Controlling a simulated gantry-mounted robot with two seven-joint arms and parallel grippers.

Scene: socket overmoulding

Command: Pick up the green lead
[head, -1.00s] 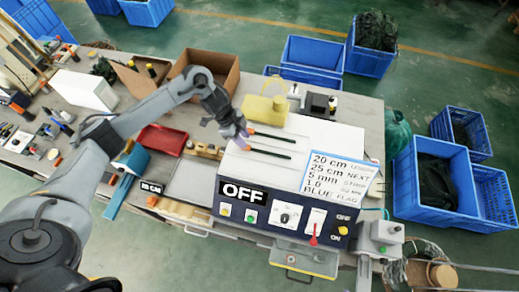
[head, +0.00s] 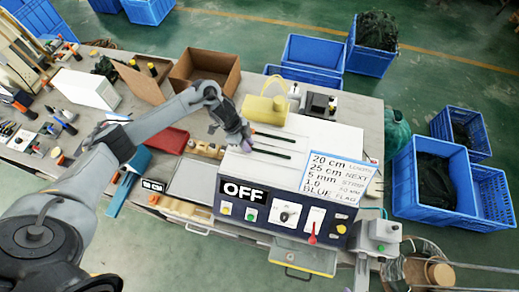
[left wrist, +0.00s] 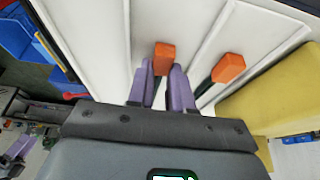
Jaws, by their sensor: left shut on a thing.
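My left gripper (head: 246,141) is over the left part of the white machine top. In the left wrist view its purple fingers (left wrist: 163,85) are close together around an orange end piece (left wrist: 163,58), shut on it. In the head view this end belongs to the lower black lead (head: 272,153). A second black lead (head: 274,136) lies beside it, and its orange end also shows in the left wrist view (left wrist: 228,67), outside the fingers. My right gripper is not in view.
The machine's front panel (head: 270,207) carries an OFF sign, knobs and a red lever. A red tray (head: 164,139) and a cardboard box (head: 205,73) are left.

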